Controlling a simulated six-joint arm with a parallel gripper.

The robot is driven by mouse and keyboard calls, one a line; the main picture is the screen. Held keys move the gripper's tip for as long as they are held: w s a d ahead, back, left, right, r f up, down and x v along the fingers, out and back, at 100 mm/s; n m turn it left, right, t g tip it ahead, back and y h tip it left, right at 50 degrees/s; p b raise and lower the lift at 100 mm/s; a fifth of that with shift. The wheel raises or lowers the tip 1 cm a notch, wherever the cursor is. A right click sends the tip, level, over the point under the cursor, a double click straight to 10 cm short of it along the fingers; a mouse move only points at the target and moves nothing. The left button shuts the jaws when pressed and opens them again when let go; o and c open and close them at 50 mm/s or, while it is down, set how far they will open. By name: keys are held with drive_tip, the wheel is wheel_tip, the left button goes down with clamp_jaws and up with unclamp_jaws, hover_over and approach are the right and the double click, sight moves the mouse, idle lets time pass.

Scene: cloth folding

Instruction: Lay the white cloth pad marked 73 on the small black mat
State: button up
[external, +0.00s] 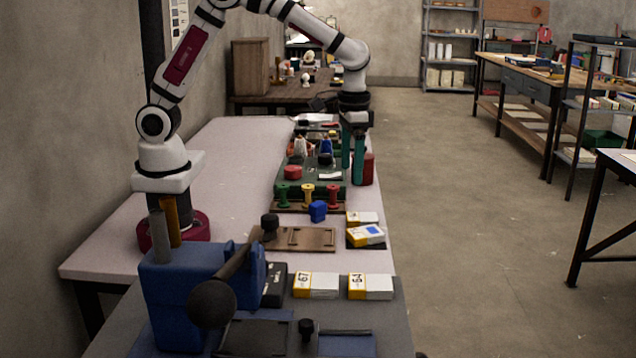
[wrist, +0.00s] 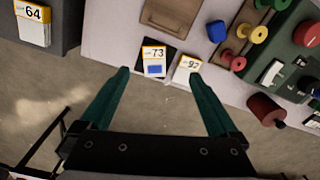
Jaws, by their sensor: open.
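The white pad marked 73 (wrist: 153,62), with a yellow top strip and a blue patch, lies on the small black mat (wrist: 172,50), turned slightly, with dark mat showing beside it. My gripper (external: 352,175) is open and empty, raised farther back near the red cylinder. In the wrist view its teal fingers (wrist: 158,77) stand apart, with nothing between them.
Another white pad (wrist: 187,68), with a number like 93, lies close beside the mat. A blue block (external: 318,210), coloured spools (external: 307,195) and a red cylinder (external: 364,170) stand farther back. Pads 67 (external: 315,286) and 64 (external: 371,287) lie on the nearer grey bench.

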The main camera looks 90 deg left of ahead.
drive_tip(key=s+r+m, duration=0.3)
drive_tip(key=s+m, duration=0.1)
drive_tip(key=s, duration=1)
drive_tip(key=s+r+m+y, duration=0.1)
drive_tip(key=s+m, duration=0.3)
drive_tip(key=s, duration=0.9)
drive_tip(key=shift+s+a+r+m+y, duration=0.3)
drive_tip(key=shift+s+a+r+m, duration=0.1)
drive_tip(key=shift+r, duration=0.5)
